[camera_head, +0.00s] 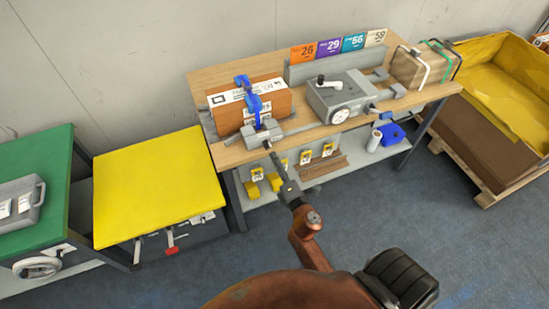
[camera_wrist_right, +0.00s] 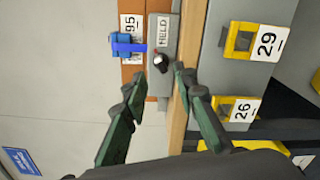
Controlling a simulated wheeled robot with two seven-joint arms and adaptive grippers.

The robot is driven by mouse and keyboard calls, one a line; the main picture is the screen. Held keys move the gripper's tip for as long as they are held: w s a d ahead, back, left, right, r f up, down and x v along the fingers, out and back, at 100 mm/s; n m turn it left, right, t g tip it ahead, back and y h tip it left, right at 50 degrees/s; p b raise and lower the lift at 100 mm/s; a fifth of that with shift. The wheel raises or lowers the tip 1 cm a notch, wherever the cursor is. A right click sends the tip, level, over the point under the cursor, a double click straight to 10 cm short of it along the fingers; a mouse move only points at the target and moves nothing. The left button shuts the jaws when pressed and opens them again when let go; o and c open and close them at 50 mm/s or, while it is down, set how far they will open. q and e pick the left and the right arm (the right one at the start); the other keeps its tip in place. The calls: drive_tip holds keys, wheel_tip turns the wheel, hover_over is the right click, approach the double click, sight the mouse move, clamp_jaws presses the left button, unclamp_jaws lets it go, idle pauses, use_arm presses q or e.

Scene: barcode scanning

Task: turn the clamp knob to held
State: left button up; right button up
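The clamp's grey block (camera_head: 262,133) sits at the front edge of the wooden bench, before a brown-and-white carton (camera_head: 230,118) with blue clamp parts (camera_head: 254,103) over it. In the wrist view the grey block (camera_wrist_right: 163,88) carries a HELD label (camera_wrist_right: 163,32) and a small dark knob with a shiny face (camera_wrist_right: 161,63). My right gripper (camera_wrist_right: 160,84) is open, its green fingers spread on either side below the knob, with nothing seen between the tips. In the head view my right gripper (camera_head: 277,160) reaches the clamp from the front. My left gripper is not in view.
A grey machine with a dial (camera_head: 338,103) stands right of the clamp on the bench (camera_head: 225,158). A strapped box (camera_head: 420,66) is farther right. Yellow numbered holders (camera_wrist_right: 240,40) sit below the bench edge. A yellow table (camera_head: 155,190) stands to the left.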

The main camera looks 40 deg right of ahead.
drive_tip(key=v, duration=0.2)
drive_tip(key=shift+s, duration=0.3)
idle(0.3)
wheel_tip(320, 180, up, 10)
idle(0.8)
